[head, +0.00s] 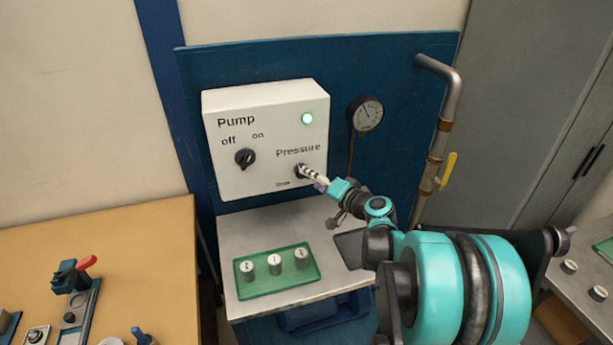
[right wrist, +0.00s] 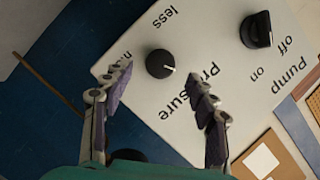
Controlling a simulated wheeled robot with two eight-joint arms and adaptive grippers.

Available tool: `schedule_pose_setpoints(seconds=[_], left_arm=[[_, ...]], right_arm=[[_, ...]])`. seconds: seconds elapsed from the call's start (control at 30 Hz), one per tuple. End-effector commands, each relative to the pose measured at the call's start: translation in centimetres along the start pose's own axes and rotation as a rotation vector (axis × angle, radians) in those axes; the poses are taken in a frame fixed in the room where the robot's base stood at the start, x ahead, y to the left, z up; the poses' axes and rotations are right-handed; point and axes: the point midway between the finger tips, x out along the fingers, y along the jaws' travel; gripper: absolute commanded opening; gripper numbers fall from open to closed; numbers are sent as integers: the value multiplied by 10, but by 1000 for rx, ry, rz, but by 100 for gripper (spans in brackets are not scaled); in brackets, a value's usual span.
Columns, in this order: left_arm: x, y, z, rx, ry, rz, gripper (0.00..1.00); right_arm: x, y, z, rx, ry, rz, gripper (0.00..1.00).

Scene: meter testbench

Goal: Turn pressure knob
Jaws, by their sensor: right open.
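The black round pressure knob (right wrist: 160,63) sits on the white pump box (head: 225,180), beside the word "Pressure". In the right wrist view its white mark points right, and the word "less" is near it. My right gripper (right wrist: 159,80) is open, with one finger on each side of the picture and the knob just beyond the gap between the tips. In the head view my right gripper (head: 314,176) is at the knob and partly hides it. I cannot tell whether the fingers touch it. My left gripper is not in view.
The pump switch (head: 245,158) is left of the pressure knob, and a green light (head: 307,118) is lit. A gauge (head: 367,113) and a pipe (head: 441,140) with a yellow valve handle stand to the right. A green tray (head: 277,287) with weights lies below.

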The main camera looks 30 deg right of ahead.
Motion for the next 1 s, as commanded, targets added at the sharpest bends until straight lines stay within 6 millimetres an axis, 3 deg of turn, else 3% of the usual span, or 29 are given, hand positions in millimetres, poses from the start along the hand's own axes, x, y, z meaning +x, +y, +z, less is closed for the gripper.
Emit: schedule_pose_setpoints(seconds=[0.2,0.4,1.0], left_arm=[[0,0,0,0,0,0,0],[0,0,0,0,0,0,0],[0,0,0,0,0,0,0]], right_arm=[[-47,1,-1,1,3,1,58],[-69,0,0,0,0,1,58],[-72,0,1,-1,-2,0,58]])
